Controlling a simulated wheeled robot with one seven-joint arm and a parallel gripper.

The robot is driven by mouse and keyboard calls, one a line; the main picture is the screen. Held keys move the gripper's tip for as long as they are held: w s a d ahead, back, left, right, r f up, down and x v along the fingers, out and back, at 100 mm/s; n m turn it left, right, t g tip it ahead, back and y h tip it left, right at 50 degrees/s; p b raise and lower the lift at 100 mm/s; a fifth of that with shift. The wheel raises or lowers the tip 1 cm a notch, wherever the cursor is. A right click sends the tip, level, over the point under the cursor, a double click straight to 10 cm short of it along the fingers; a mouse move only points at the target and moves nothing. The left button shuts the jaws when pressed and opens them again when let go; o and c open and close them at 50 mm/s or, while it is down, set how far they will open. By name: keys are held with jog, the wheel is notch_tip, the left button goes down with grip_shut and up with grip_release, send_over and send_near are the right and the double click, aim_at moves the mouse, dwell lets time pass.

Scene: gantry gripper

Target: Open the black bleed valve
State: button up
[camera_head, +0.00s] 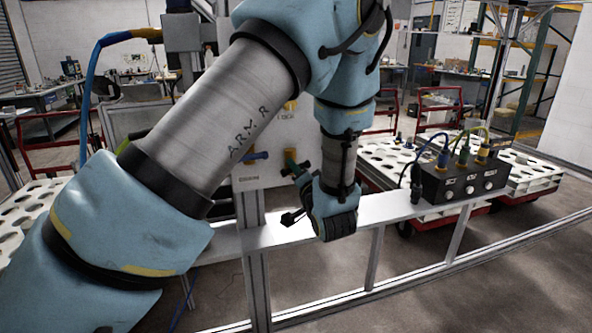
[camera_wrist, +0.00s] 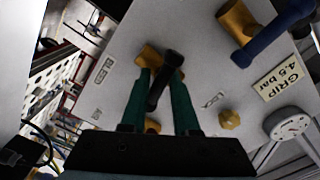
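The black bleed valve has a black lever handle (camera_wrist: 158,93) on a brass body (camera_wrist: 148,57), mounted on the pale panel (camera_wrist: 205,75). My gripper (camera_wrist: 162,80) has two green fingers, which point at the panel in the wrist view. The fingers stand apart, one on each side of the black handle, which slants from upper right to lower left between them. I cannot tell if either finger touches it. In the head view my gripper (camera_head: 291,164) is at the panel's right part, and the black valve cannot be made out there.
A blue-handled brass valve (camera_wrist: 272,33) is at upper right, with a "GRIP 4.5 bar" label (camera_wrist: 280,78) below it. A round gauge (camera_wrist: 287,122) and a brass fitting (camera_wrist: 229,119) are lower right. A black box with cables (camera_head: 460,182) stands on the rail to the right.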

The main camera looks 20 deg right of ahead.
grip_shut()
jog(key=shift+n+b, duration=0.3)
jog(key=shift+b, duration=0.1)
jog(key=n+b, duration=0.2)
jog(key=b, duration=0.1)
jog(key=shift+f+n, duration=0.2)
jog(key=shift+n, duration=0.1)
jog(key=n+b, duration=0.5)
jog(key=b, duration=0.1)
jog(key=shift+b, duration=0.35)
jog(key=n+b, duration=0.6)
jog(key=b, duration=0.1)
jog(key=shift+n+b, duration=0.3)
jog(key=shift+b, duration=0.05)
jog(key=n+b, duration=0.3)
jog(key=shift+r, duration=0.1)
jog(key=shift+r+b, duration=0.1)
jog(key=shift+b, duration=0.3)
